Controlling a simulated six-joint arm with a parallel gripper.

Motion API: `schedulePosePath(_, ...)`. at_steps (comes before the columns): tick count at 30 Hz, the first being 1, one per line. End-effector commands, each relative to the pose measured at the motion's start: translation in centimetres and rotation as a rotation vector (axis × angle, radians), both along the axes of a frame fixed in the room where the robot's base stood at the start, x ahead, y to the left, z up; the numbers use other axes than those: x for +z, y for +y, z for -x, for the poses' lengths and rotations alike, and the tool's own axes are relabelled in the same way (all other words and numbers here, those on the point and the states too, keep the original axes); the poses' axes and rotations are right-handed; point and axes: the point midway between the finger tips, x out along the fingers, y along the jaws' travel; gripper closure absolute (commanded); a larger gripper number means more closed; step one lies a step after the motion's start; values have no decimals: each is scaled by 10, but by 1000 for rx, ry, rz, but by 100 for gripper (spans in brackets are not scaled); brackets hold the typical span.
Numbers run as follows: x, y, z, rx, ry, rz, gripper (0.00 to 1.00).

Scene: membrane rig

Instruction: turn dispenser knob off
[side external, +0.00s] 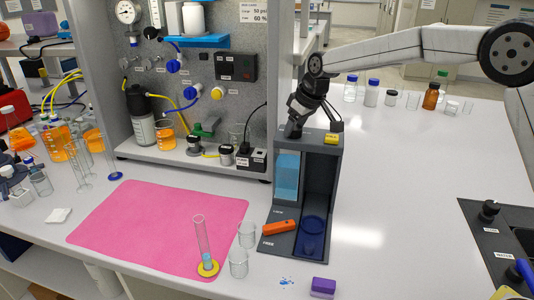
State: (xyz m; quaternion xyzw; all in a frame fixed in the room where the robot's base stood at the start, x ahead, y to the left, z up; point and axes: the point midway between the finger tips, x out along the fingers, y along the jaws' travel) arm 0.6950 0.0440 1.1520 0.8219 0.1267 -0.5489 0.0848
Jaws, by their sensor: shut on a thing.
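The dispenser (335,180) is a tall dark grey unit with a blue liquid window (288,178) and an open bay on its right. My gripper (295,126) points down at the top left of the dispenser and is shut on a dark knob there. The knob is mostly hidden by the fingers, so its angle cannot be told. A yellow labelled block (331,138) sits on the top right of the dispenser. A dark blue round piece (312,228) lies at the foot of the bay, and an orange lever or handle (279,228) lies on the base at the left.
A purple-topped block (323,287) lies in front. Bottles (372,92) stand behind.

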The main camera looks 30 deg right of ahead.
Motion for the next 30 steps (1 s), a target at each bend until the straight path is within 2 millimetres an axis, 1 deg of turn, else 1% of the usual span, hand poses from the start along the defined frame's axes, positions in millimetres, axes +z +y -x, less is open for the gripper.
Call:
schedulePosePath(8, 0, 0, 0, 32, 1, -1, 98)
schedulePosePath(14, 0, -1, 0, 103, 1, -1, 98)
schedulePosePath(20, 0, -1, 0, 223, 2, -1, 98)
schedulePosePath(30, 0, -2, -1, 498, 2, -1, 98)
